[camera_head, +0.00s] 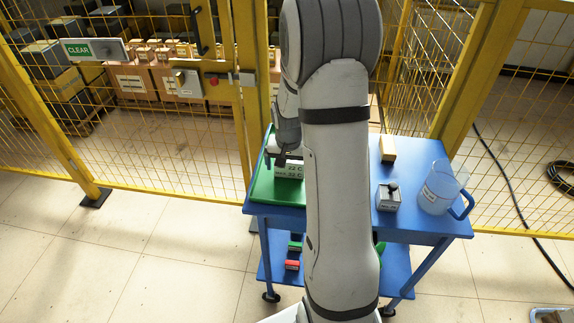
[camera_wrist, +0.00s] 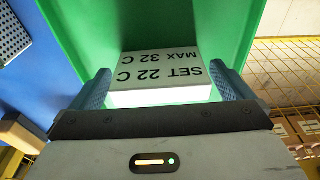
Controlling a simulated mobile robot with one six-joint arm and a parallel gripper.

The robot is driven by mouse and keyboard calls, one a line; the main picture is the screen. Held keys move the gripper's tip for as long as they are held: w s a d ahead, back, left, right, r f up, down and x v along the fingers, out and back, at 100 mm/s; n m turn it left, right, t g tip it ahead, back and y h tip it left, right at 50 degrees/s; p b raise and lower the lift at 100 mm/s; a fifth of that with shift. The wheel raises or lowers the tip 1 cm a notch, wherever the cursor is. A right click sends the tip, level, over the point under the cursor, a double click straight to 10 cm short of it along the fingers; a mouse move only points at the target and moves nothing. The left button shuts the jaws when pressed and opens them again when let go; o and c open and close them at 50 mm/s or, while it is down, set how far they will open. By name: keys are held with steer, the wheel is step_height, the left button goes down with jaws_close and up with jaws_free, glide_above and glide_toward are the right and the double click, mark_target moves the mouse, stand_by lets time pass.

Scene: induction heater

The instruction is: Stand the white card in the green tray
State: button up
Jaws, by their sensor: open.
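My gripper (camera_head: 286,154) is just above the card. In the wrist view its two fingers (camera_wrist: 160,80) are open, one at each side of the card, very close to its edges. My arm hides part of the tray and table in the head view.
The tray sits on the left of a blue table (camera_head: 408,221). To the right are a yellowish block (camera_head: 387,148), a grey box with a black knob (camera_head: 388,198) and a clear jug (camera_head: 439,188). Yellow fencing (camera_head: 440,90) stands behind. Small items lie on the lower shelf.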

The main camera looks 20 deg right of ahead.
step_height(320, 180, up, 12)
steer(key=s+a, duration=0.1)
steer(key=s, duration=0.1)
steer(key=s+a+r+n, duration=0.3)
steer(key=s+a, duration=0.3)
steer(key=s, duration=0.3)
steer(key=s+a+r+n+t+y, duration=0.1)
steer(key=s+a+r+n, duration=0.2)
steer(key=s+a, duration=0.4)
steer(key=s+n, duration=0.1)
steer(key=s, duration=0.2)
steer(key=shift+s+p, duration=0.2)
steer(key=shift+p, duration=0.1)
steer(key=shift+r+p, duration=0.65)
steer(key=shift+r, duration=0.05)
